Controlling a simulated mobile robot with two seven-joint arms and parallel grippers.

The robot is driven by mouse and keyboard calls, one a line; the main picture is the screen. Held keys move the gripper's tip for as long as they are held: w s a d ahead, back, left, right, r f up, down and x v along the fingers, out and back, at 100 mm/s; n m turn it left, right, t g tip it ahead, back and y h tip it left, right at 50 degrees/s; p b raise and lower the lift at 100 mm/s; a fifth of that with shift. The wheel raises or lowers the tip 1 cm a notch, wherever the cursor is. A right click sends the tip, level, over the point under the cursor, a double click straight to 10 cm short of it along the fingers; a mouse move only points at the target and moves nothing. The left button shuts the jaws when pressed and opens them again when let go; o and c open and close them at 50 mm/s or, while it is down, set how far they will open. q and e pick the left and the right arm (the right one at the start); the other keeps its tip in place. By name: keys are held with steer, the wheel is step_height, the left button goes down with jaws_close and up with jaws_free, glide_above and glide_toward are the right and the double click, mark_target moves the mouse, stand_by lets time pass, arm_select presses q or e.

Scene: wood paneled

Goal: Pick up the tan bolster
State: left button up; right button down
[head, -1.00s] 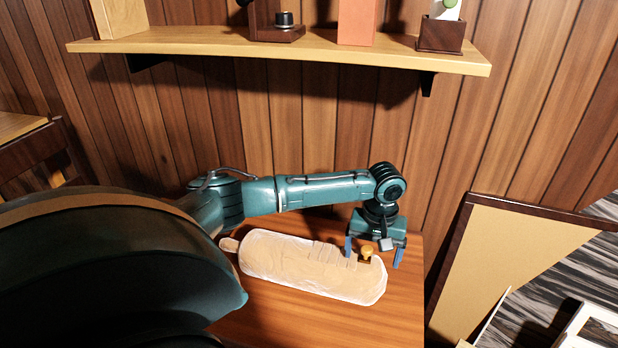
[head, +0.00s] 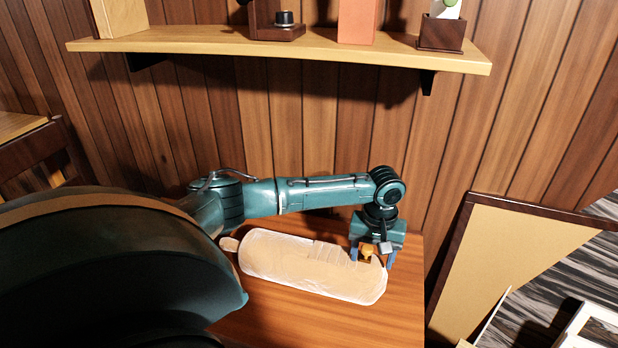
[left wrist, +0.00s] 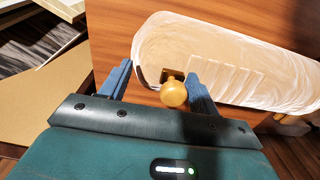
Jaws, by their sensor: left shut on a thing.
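The tan bolster (head: 290,265), a long pale-tan shape with rounded ends and a whitish edge, lies flat on the wooden table. It also shows in the left wrist view (left wrist: 240,62), running off to the right. My left gripper (head: 373,260) points down at its right end. My right gripper is not in view.
The table (head: 270,320) is bare in front of the bolster. A wooden shelf (head: 200,45) with several items hangs on the panelled wall above. A dark-edged tan board (head: 500,255) stands at the right, beside the table.

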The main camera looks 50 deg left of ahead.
arm_select(q)
steer(key=c, duration=0.6)
steer(key=shift+o, duration=0.2)
steer(key=shift+r, duration=0.15)
